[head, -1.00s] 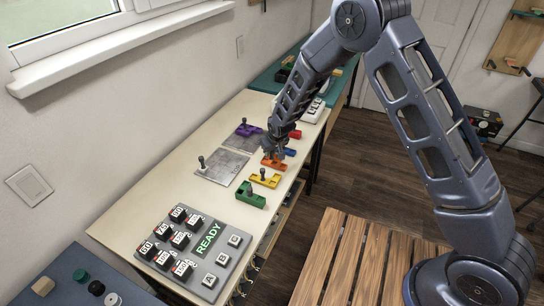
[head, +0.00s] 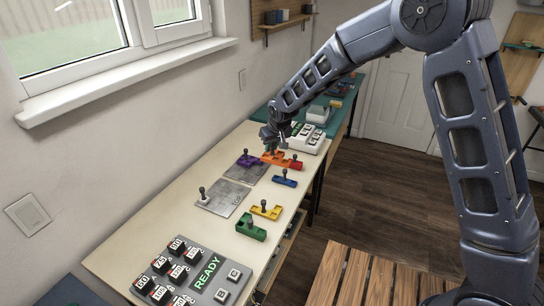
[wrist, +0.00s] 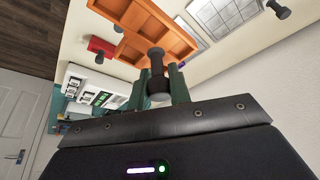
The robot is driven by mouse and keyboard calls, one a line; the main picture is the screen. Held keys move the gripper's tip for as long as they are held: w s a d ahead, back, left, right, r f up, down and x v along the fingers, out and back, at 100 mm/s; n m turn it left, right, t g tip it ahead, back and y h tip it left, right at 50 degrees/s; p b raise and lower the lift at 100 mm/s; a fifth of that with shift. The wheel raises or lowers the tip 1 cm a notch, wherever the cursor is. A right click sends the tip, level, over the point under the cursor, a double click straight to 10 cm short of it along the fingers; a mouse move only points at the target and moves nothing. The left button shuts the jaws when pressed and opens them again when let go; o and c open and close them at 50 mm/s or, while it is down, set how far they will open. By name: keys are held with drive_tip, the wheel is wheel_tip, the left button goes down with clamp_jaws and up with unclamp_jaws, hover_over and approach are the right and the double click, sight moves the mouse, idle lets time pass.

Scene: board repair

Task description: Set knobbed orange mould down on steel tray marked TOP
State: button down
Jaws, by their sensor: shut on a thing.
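The knobbed orange mould (head: 274,158) hangs below my gripper (head: 271,141) near the far end of the table. My gripper is shut on its dark knob, which shows in the wrist view between the fingers (wrist: 158,85). There the orange mould (wrist: 150,32) spreads out beyond the fingers, with open compartments showing. I cannot read which is marked TOP.
Knobbed blue (head: 284,179), yellow (head: 266,211) and green (head: 251,229) moulds line the table's right side. A red piece (head: 297,164) is close to the orange mould. A white keyed device (head: 308,138) stands behind. A grey READY panel (head: 196,276) fills the near end.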

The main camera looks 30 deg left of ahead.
drive_tip(key=shift+r, duration=0.35)
drive_tip(key=shift+s+a, duration=0.15)
drive_tip(key=s+a+f+n+g+h, duration=0.35)
drive_tip(key=s+a+n, duration=0.45)
drive_tip(key=n, duration=1)
drive_tip(key=s+a+f+n+g+h, duration=0.2)
drive_tip(key=s+a+f+n+h, duration=0.45)
drive_tip(key=n, duration=1.15)
drive_tip(key=shift+s+a+f+y, duration=0.15)
drive_tip(key=shift+s+f+y, duration=0.25)
drive_tip(key=shift+f, duration=0.9)
drive_tip(key=shift+s+a+f+y, duration=0.2)
drive_tip(key=shift+f+y, duration=0.25)
drive_tip(key=shift+f, duration=0.9)
drive_tip(key=shift+s+a+f+y, duration=0.2)
drive_tip(key=shift+f+y, duration=0.25)
drive_tip(key=shift+f, duration=0.85)
drive_tip(key=shift+f, duration=0.45)
drive_tip(key=c, duration=1.2)
unclamp_jaws()
